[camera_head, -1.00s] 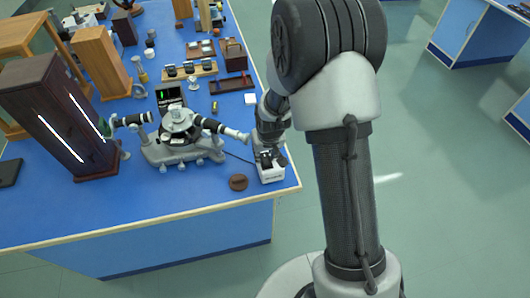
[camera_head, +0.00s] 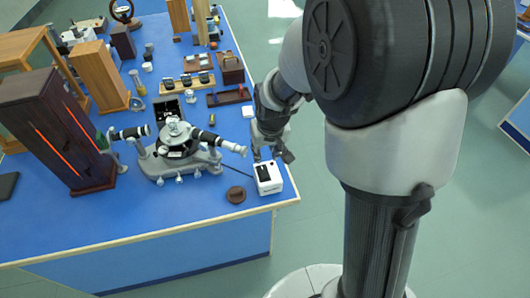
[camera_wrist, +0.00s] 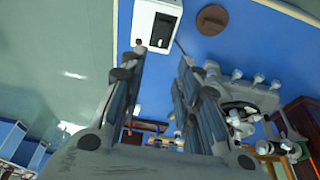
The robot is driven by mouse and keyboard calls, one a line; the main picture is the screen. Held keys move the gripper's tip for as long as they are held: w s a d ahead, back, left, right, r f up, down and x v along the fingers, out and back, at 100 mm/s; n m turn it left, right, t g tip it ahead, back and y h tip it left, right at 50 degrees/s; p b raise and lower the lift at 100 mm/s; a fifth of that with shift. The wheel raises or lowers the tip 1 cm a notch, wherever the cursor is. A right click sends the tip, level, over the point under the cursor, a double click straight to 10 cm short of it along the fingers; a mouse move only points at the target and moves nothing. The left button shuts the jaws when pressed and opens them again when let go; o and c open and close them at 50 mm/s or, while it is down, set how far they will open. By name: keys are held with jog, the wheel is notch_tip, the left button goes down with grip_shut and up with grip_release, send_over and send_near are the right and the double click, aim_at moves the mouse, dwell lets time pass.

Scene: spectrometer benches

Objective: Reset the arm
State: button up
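My gripper (camera_head: 272,155) is just above and behind a small white box (camera_head: 268,179) at the right front corner of the blue bench (camera_head: 150,225). In the wrist view my gripper (camera_wrist: 163,68) is open, with two separated fingers and nothing between them. The white box, with a dark recess on top, also shows in the wrist view (camera_wrist: 156,24), beyond the fingertips. My arm fills the right of the head view and hides the floor behind it.
A spectrometer (camera_head: 175,150) stands left of the gripper, beside a dark cabinet (camera_head: 55,130) with glowing orange-red slits. A round brown disc (camera_head: 236,194) lies near the white box. A wooden rack (camera_head: 183,84) and other items stand farther back. Open floor lies right of the bench.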

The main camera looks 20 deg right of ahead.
dwell(0.4)
jog(key=s+r, duration=0.8)
jog(key=s, duration=0.4)
jog(key=s+r+t, duration=0.1)
jog(key=s+r, duration=0.7)
jog(key=s, duration=0.4)
jog(key=shift+s+r, duration=0.2)
jog(key=shift+s, duration=0.05)
